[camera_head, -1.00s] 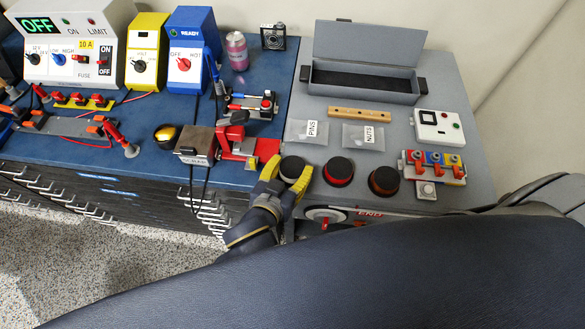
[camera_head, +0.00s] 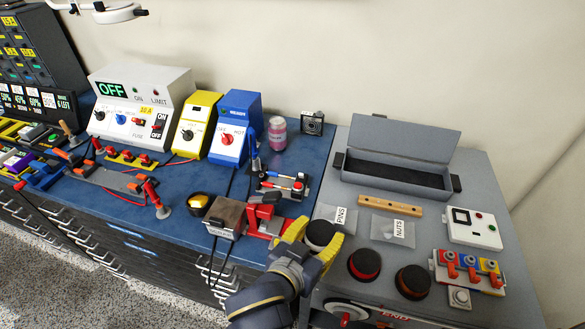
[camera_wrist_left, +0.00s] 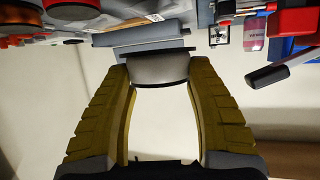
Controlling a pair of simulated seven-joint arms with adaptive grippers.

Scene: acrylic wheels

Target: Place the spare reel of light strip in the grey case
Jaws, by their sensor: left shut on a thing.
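My left gripper (camera_head: 321,243) has yellow ribbed fingers and is shut on a round reel (camera_head: 320,233) with a dark top, at the front left of the grey bench top. In the left wrist view the reel (camera_wrist_left: 158,69) shows as a pale grey band between both fingers. It seems slightly raised; the exact gap below is hidden. Two similar dark-topped reels, one red-edged (camera_head: 364,263) and one orange-brown (camera_head: 413,281), stand to its right. The grey case (camera_head: 394,192) is at the back with its lid (camera_head: 405,139) up; its inside looks empty. My right gripper is not in view.
Between reels and case lie a wooden bar (camera_head: 390,205), a PINS bag (camera_head: 338,217) and a NUTS bag (camera_head: 397,230). A white switch box (camera_head: 473,228) and coloured levers (camera_head: 468,270) are at the right. A red clamp (camera_head: 265,218) stands close left of the gripper.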

